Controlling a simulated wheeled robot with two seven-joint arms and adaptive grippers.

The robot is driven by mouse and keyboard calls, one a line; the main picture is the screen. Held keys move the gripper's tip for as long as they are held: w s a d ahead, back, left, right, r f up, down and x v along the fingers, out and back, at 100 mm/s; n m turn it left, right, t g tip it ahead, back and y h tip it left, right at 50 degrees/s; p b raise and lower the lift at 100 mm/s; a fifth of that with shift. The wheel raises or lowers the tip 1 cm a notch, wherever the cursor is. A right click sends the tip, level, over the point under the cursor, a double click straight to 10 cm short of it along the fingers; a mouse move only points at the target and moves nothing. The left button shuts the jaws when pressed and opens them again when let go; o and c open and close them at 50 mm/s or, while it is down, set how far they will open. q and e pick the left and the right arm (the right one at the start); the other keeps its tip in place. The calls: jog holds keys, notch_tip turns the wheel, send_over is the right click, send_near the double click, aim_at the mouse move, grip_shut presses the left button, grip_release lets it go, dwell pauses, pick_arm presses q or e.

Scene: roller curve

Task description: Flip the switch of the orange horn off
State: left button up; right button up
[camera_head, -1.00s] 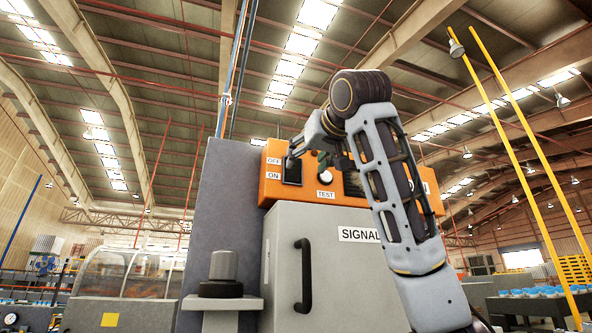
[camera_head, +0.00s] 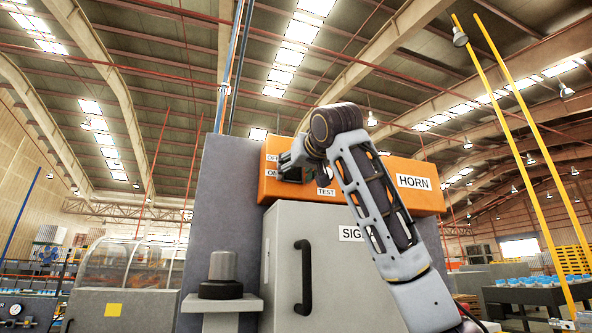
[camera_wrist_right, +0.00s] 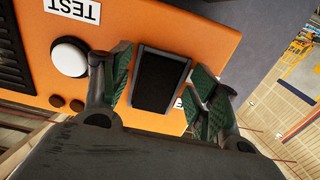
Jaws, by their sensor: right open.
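The orange horn (camera_head: 431,201) is a box with a HORN label, mounted on top of a grey cabinet. Its black switch (camera_wrist_right: 160,80) sits in a dark frame on the orange front. My right gripper (camera_head: 287,166) is in front of the switch, hiding it and part of the OFF and ON labels in the head view. In the right wrist view my right gripper (camera_wrist_right: 160,68) is open, with a green-padded finger on either side of the switch. I cannot tell which way the switch is tipped, or whether a finger touches it. My left gripper is not in view.
A white round button (camera_wrist_right: 70,57) is beside the switch, under a TEST label (camera_wrist_right: 72,10). The grey cabinet door (camera_head: 335,275) has a black handle (camera_head: 303,278). A grey and black cylinder (camera_head: 222,274) stands on a ledge at left.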

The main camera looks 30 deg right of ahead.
jog(key=shift+c, duration=0.4)
jog(key=c, duration=0.9)
jog(key=shift+c, duration=0.2)
jog(key=shift+s+r+g+y, duration=0.25)
jog(key=shift+r+g, duration=0.2)
jog(key=shift+g, duration=0.85)
jog(key=o, duration=1)
jog(key=shift+f, duration=0.1)
jog(key=shift+w, duration=0.1)
